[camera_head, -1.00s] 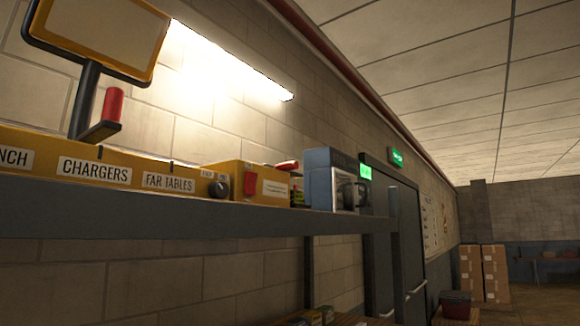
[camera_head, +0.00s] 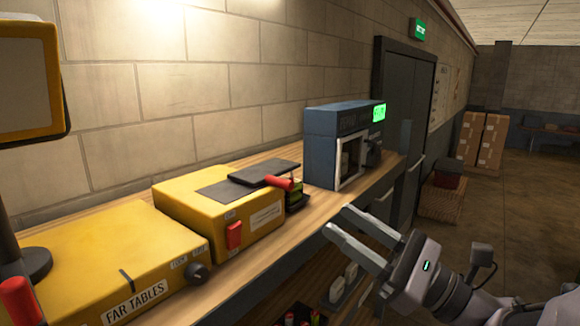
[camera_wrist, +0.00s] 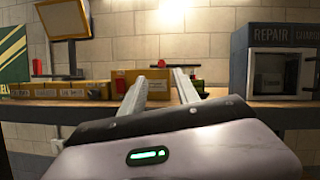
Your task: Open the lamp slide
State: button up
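A yellow box (camera_head: 196,214) with a red switch (camera_head: 234,235) on its front stands on the shelf. On its top lies a dark flat plate (camera_head: 230,191), and a second dark plate (camera_head: 264,173) overlaps it, sticking out to the right. A red handle (camera_head: 279,183) sits at that plate's front right; I take this as the lamp slide, though no label confirms it. My gripper (camera_head: 340,222) is open and empty, in front of the shelf to the right of the box. In the wrist view its spread fingers (camera_wrist: 167,76) point toward the shelf, with the yellow box (camera_wrist: 127,82) just left behind them.
A blue-grey repair cabinet (camera_head: 334,145) with a green display stands right of the box on the wooden shelf (camera_head: 308,214). A yellow console labelled FAR TABLES (camera_head: 105,265) is at left, beside a framed panel (camera_head: 30,85) on a post. Open floor lies right.

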aim_at(291, 187)
jog(key=p+x, duration=0.4)
jog(key=x, duration=0.7)
jog(key=shift+w, duration=0.2)
jog(key=shift+w+a, duration=0.1)
jog(key=shift+w, duration=0.05)
grip_shut()
dwell(0.6)
